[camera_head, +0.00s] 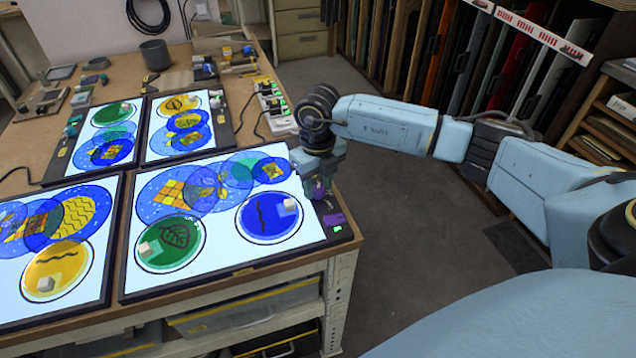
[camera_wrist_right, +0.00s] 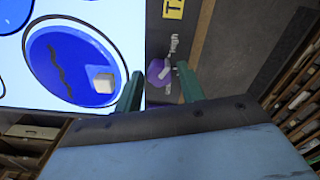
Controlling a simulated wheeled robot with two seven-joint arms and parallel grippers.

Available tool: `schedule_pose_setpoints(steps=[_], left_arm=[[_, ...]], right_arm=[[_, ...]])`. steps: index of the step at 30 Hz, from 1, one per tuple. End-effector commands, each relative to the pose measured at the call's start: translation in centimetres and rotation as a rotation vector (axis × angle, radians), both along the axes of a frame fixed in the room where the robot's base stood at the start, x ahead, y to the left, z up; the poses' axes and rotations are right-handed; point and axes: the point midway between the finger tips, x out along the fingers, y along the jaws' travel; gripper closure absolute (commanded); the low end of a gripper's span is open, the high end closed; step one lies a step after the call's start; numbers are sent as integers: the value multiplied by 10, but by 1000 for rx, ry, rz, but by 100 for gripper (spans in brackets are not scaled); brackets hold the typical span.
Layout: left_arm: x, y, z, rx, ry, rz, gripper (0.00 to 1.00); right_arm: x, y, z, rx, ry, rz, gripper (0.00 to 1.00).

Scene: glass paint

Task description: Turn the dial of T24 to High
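A purple dial (camera_head: 319,188) sits on the dark right-hand edge strip of the near right light panel (camera_head: 212,252). The wrist view shows the purple dial (camera_wrist_right: 157,72) beside a "High" label (camera_wrist_right: 174,43). A partly cut-off yellow tag (camera_wrist_right: 173,9) starts with T; its number is not readable. My right gripper (camera_head: 322,178) is over the dial. In the wrist view my right gripper (camera_wrist_right: 159,88) has its fingers apart, one on each side of the dial's line; I cannot tell whether they touch it. My left gripper is not in view.
Other lit panels with coloured circles lie on the wooden table (camera_head: 30,150). A white cube (camera_head: 290,204) rests on the blue circle close to the gripper. A power strip (camera_head: 276,112) is behind. The floor (camera_head: 420,220) right of the table is clear.

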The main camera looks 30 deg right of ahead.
Motion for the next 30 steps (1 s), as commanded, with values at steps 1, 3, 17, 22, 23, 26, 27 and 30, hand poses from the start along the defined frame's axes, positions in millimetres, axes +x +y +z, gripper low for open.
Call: schedule_pose_setpoints(steps=[1,3,17,22,23,26,27,30], left_arm=[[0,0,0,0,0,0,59],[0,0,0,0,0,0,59],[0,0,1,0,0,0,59],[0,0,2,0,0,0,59],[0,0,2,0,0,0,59],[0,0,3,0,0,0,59],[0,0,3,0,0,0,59],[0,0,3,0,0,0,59]], right_arm=[[0,0,0,0,1,0,54],[-1,0,-1,0,2,0,52],[0,0,26,0,-3,-1,52],[0,0,66,0,-3,0,52],[0,0,72,0,-3,-1,52],[0,0,94,1,-3,-1,52],[0,0,102,0,-2,0,52],[0,0,117,0,0,0,52]])
